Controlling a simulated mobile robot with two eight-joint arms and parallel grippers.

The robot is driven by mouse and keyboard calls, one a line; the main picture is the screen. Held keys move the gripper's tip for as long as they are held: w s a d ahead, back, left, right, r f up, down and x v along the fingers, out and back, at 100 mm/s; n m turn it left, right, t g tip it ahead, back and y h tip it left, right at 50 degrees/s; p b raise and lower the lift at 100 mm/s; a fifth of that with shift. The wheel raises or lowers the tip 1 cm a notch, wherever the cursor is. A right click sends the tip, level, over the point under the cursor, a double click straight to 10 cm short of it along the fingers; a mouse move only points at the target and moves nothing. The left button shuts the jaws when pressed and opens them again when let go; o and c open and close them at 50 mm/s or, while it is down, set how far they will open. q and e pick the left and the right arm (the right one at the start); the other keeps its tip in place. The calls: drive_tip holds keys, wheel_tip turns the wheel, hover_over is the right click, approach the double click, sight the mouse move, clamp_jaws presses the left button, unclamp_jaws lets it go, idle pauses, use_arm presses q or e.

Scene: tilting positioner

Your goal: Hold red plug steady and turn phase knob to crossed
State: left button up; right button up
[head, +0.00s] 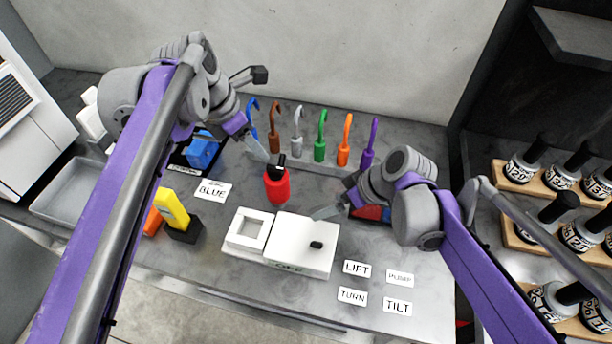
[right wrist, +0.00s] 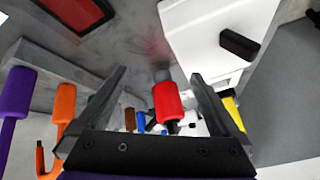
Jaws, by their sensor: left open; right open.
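A red cylinder with a black top, which looks like the red plug (head: 277,187), stands upright on the bench in the head view. In the right wrist view a red cylinder (right wrist: 170,102) shows between the finger lines, beyond the fingers. A small black knob (head: 316,244) sits on top of a white box (head: 300,232); it also shows in the right wrist view (right wrist: 239,44). I cannot read its setting. My left gripper (head: 258,150) is open, behind and left of the red cylinder, apart from it. My right gripper (head: 325,212) is open and empty, above the white box's far edge.
A rack of coloured hooked tools (head: 320,150) stands along the back. Left are a grey tray (head: 68,192), a blue block (head: 202,150) and a yellow block (head: 172,208). Label cards (head: 397,306) lie front right. Bottles on wooden shelves (head: 525,165) stand at the right.

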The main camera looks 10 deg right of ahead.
sight(275, 167)
drive_tip(key=w+a+r+n+y, duration=0.1)
drive_tip(key=w+a+n+y, duration=0.4)
drive_tip(key=w+n+y, duration=0.25)
drive_tip(key=shift+n, duration=0.35)
drive_tip(key=x, duration=1)
drive_tip(key=shift+a+f, duration=0.2)
drive_tip(key=shift+a, duration=0.15)
use_arm(q)
drive_tip(key=shift+c, duration=0.2)
use_arm(e)
drive_tip(key=c, duration=1.5)
drive_tip(key=shift+c, duration=0.2)
use_arm(q)
drive_tip(key=w+d+r+m+g+y, duration=0.2)
drive_tip(key=d+r+m+y, duration=0.15)
drive_tip(key=m, duration=0.65)
wheel_tip(275, 167, down, 13)
drive_tip(key=shift+r, duration=0.15)
